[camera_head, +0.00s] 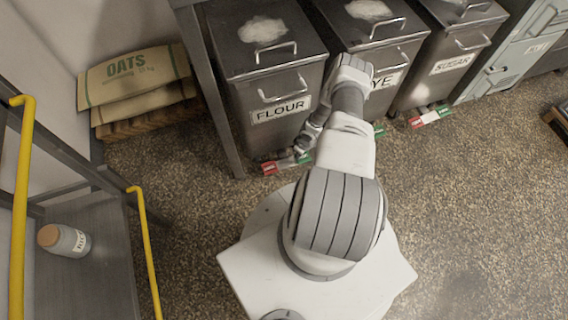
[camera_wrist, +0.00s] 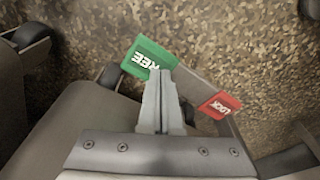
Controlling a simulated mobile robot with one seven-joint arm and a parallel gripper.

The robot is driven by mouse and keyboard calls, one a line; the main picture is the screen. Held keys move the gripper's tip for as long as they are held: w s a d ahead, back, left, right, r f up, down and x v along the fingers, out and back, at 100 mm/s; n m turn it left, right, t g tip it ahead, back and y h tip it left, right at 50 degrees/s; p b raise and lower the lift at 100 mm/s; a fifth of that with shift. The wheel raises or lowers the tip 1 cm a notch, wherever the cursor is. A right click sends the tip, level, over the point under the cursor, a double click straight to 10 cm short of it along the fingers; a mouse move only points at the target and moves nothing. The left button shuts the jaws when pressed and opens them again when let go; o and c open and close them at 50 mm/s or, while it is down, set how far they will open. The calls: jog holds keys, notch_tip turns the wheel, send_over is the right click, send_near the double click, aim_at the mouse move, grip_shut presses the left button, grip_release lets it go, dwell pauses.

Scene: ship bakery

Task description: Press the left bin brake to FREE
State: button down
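The left bin, labelled FLOUR (camera_head: 280,108), stands beside the table leg in the head view. Its brake is a rocker bar low at the bin's front, with a red end (camera_head: 270,168) and a green end (camera_head: 303,158). In the wrist view the green pad reads FREE (camera_wrist: 148,54) and the red pad reads LOCK (camera_wrist: 220,105). My gripper (camera_wrist: 160,74) has its fingers together and empty, with the tips overlapping the lower edge of the FREE pad. I cannot tell whether they touch it. In the head view my gripper (camera_head: 303,146) is low in front of the bin, partly hidden by my arm.
The RYE bin (camera_head: 398,52) and SUGAR bin (camera_head: 452,65) stand to the right with similar brakes. Black castors (camera_wrist: 109,76) show beside the brake. Oats sacks (camera_head: 135,80) lie at the left, near a yellow-railed shelf (camera_head: 75,270).

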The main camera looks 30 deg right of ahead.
jog(key=shift+f, duration=0.25)
jog(key=shift+r+p, duration=3)
jog(key=shift+r, duration=0.55)
